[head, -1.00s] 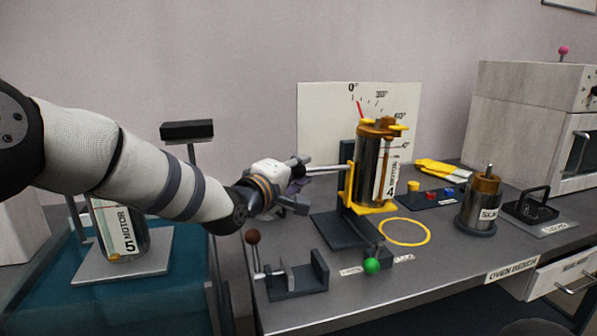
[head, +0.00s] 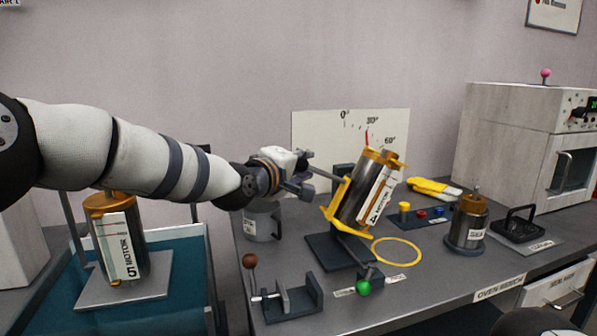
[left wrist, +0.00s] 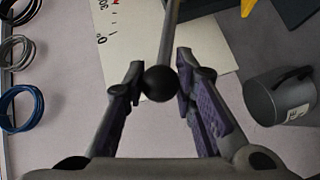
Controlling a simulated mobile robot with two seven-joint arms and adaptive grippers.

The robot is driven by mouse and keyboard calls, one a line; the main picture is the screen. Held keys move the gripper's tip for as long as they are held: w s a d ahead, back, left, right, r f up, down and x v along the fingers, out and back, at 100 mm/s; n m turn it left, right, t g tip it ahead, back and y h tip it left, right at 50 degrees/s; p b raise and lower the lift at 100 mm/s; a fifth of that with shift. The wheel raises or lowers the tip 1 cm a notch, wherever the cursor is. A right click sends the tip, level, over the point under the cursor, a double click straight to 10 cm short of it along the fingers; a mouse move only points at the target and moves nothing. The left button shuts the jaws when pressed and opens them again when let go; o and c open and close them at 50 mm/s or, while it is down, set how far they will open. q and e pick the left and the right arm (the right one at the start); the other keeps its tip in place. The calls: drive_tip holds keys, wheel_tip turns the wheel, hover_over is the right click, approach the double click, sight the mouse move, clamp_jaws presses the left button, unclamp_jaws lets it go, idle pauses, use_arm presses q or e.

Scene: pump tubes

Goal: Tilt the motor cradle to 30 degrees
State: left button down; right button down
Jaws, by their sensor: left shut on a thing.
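The yellow motor cradle (head: 340,222) stands on a dark base (head: 335,252) on the bench and leans to the right, holding motor 4 (head: 372,188). Behind it is a white angle board (head: 315,140) marked 0, 30 and 60 degrees. The red pointer (head: 367,138) is at about the 30 mark. My left gripper (head: 308,172) is shut on the cradle's lever, at the left of the cradle. In the left wrist view the lever's black ball end (left wrist: 160,83) sits between the fingers. My right gripper is not in view.
A grey mug (head: 262,222) stands below my left gripper. A small clamp fixture (head: 292,302), a green knob (head: 363,287) and a yellow ring (head: 397,251) are in front. A metal canister (head: 467,222) and an oven (head: 520,140) are at right. Motor 5 (head: 122,240) stands at left.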

use_arm(q)
drive_tip(key=shift+w+d+r, duration=0.1)
drive_tip(key=shift+r, duration=0.55)
drive_tip(key=shift+d+r, duration=0.1)
drive_tip(key=c, duration=1.3)
unclamp_jaws()
drive_tip(key=shift+f, duration=0.2)
drive_tip(key=v, duration=1.2)
drive_tip(key=shift+f, duration=0.1)
